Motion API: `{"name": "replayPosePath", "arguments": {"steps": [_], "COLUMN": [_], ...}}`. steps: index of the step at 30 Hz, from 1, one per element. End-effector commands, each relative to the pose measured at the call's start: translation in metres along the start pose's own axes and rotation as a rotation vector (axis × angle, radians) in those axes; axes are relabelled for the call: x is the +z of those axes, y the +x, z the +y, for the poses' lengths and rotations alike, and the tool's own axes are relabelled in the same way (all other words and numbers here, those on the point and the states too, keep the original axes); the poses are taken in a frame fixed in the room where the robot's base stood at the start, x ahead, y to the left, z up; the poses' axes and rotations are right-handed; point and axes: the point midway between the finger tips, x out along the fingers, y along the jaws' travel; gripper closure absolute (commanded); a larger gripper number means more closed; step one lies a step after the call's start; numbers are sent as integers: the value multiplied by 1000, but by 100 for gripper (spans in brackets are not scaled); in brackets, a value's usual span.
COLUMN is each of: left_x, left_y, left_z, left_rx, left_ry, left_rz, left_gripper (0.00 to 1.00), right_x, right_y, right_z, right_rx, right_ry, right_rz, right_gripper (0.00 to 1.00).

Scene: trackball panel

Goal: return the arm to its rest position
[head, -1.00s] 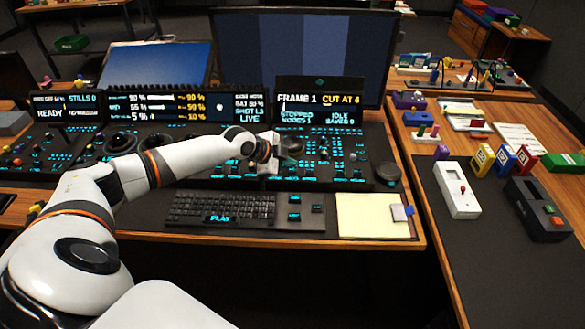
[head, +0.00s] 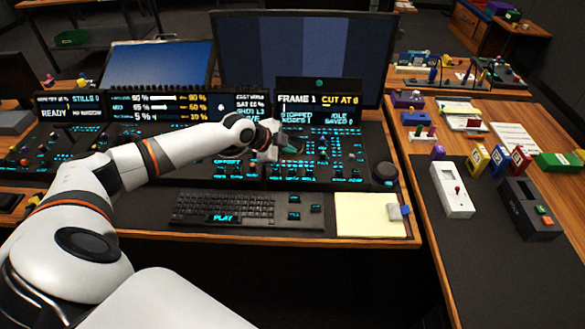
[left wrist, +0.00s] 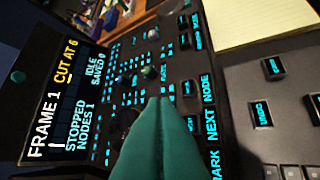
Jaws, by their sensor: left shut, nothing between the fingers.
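My left arm reaches in from the left in the head view, stretched out over the control panel (head: 330,172). Its gripper (head: 290,146) is above the panel's right section, in front of the small "FRAME 1 / CUT AT 6" display (head: 318,112). In the left wrist view the teal fingers (left wrist: 160,125) are together and empty, over the panel's keys. The same display (left wrist: 55,105) shows at the left there. I cannot tell whether the fingertips touch the panel. My right gripper is not in view.
A keyboard (head: 222,209) and a yellow notepad (head: 368,217) lie in front of the panel. A large monitor (head: 300,55) stands behind. The right table holds a white box (head: 453,190), a black box (head: 530,208) and several coloured blocks.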

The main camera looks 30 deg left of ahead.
Motion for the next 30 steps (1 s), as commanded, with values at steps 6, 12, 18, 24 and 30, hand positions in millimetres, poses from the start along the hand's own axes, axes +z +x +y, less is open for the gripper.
{"name": "replayPosePath", "arguments": {"steps": [6,12,18,24,30], "left_x": [0,0,1,30,88], "left_y": [0,0,1,22,30], "left_z": [0,0,-3,-70,-211], "left_rx": [0,0,-4,-115,-290], "left_ry": [0,0,0,-8,-86], "left_rz": [0,0,-1,-20,-20], "left_gripper": [100,100,100,100,100], "right_x": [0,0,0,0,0], "right_y": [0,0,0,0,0], "right_z": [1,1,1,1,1], "right_rx": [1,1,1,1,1], "right_ry": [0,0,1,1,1], "right_rz": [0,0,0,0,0], "right_gripper": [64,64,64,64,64]}}
